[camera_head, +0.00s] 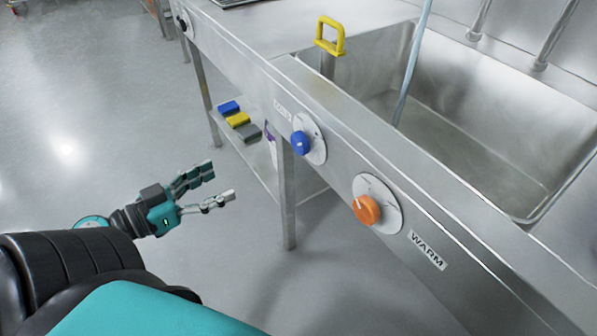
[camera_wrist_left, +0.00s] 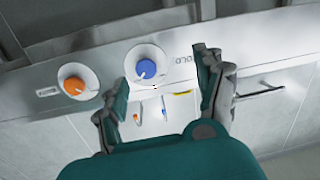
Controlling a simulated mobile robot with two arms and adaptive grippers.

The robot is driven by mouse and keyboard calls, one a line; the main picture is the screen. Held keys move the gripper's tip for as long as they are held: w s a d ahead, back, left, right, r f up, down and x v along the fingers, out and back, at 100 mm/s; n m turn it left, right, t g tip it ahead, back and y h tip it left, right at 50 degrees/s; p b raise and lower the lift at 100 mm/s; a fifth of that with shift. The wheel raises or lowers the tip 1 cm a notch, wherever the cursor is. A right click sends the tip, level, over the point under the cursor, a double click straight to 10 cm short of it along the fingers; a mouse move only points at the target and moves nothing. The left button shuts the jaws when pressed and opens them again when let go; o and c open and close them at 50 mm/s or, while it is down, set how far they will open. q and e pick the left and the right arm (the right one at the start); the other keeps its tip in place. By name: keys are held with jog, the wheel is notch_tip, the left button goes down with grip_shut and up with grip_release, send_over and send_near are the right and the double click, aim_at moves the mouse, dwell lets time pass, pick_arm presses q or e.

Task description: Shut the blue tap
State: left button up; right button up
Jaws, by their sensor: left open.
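The blue tap (camera_head: 300,143) is a round knob on a pale dial on the front panel of the steel sink, beside a label that seems to read COLD. It also shows in the left wrist view (camera_wrist_left: 146,69), a little left of the space between my fingers. My left gripper (camera_head: 219,184) is open and empty, in front of the panel and apart from the tap. Its two fingers also show in the wrist view (camera_wrist_left: 163,90). My right gripper is not in view.
An orange knob (camera_head: 366,209) sits on the same panel, beside a WARM label (camera_head: 427,250). A yellow handle (camera_head: 330,36) stands at the sink basin (camera_head: 470,110). Blue, yellow and grey blocks lie on a lower shelf (camera_head: 262,172). The floor left of the sink is clear.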

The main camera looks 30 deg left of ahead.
pick_arm(q)
jog(key=d+r+m+h, duration=0.2)
jog(key=d+r, duration=0.1)
send_near(296, 146)
jog(key=p+x, duration=0.2)
jog(key=x, duration=0.1)
jog(key=p+x, duration=0.1)
jog(key=x, duration=0.1)
jog(key=shift+d+r, duration=0.15)
jog(key=shift+r, duration=0.15)
jog(key=p+x, duration=0.3)
jog(key=x, duration=0.2)
jog(key=shift+w+f, duration=0.15)
jog(key=shift+f, duration=0.05)
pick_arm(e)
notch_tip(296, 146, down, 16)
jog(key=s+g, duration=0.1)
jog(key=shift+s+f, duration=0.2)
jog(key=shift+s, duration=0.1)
pick_arm(q)
jog(key=c, duration=1.2)
